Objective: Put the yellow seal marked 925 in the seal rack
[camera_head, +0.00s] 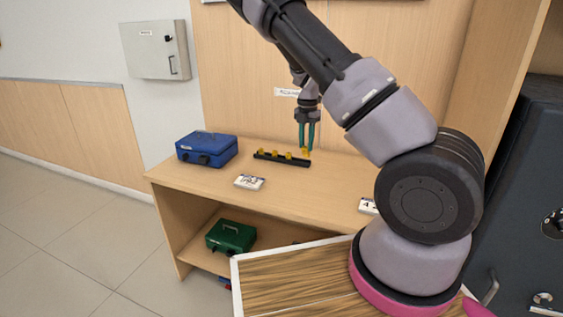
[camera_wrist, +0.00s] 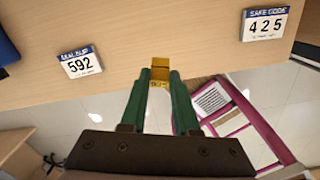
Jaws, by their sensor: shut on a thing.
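My gripper (camera_head: 307,147) has green fingers shut on a yellow seal (camera_wrist: 160,70). In the wrist view the seal sits between the fingertips, with a small label whose digits are only partly legible. In the head view the gripper points down at the right end of the black seal rack (camera_head: 282,159) on the counter. The held seal (camera_head: 306,152) shows at that end; I cannot tell whether it is seated or just above the rack. Several other yellow seals (camera_head: 275,154) stand along the rack to the left. The rack is not visible in the wrist view.
A blue box (camera_head: 207,149) stands left of the rack. A card reading 592 (camera_wrist: 80,62) and a safe code card reading 425 (camera_wrist: 266,23) lie on the counter (camera_head: 300,190). A green box (camera_head: 231,236) is on the shelf below. A dark safe (camera_head: 525,190) stands at right.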

